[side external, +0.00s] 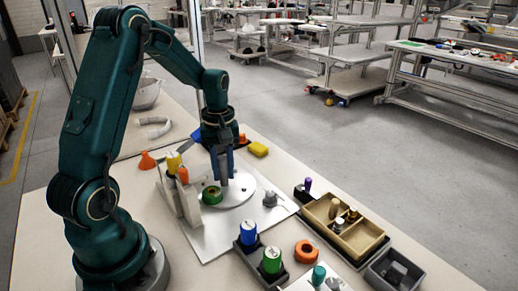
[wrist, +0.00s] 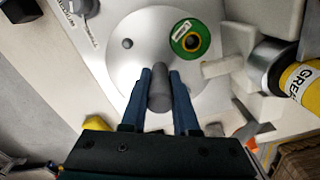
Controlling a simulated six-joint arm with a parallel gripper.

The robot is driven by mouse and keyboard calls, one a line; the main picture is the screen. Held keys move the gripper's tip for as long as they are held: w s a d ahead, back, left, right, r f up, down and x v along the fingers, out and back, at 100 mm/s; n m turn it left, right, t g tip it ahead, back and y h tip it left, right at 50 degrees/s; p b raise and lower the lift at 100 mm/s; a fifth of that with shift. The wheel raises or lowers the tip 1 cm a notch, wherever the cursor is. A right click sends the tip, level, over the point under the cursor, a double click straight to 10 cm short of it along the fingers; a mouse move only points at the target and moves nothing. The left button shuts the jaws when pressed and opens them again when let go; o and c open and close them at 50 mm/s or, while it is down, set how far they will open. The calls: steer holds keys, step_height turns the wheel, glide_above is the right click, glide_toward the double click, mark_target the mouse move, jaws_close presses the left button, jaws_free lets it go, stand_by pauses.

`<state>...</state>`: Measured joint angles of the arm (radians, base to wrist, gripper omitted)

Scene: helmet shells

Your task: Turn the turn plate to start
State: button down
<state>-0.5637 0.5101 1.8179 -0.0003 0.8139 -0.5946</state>
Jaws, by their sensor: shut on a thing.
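The turn plate is a pale round disc (side external: 238,194) on a light base board; it fills the upper middle of the wrist view (wrist: 150,30). A grey upright peg (wrist: 159,90) stands near the plate's edge. My gripper (wrist: 160,85) has its two blue fingers on either side of this peg, shut on it. In the side view my gripper (side external: 223,180) reaches down to the plate, and the fingers mostly hide the peg. A green ring with a dark centre (wrist: 190,37) lies on the plate; it also shows in the side view (side external: 212,195).
Green-topped (side external: 271,260) and blue-topped (side external: 248,232) containers, an orange ring (side external: 306,251) and a divided tan tray (side external: 322,230) stand at the front right.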

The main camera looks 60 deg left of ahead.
mark_target(223, 158)
steer(key=shift+n, duration=6.1)
steer(key=c, duration=0.7)
jaws_free()
steer(key=shift+r, duration=2.6)
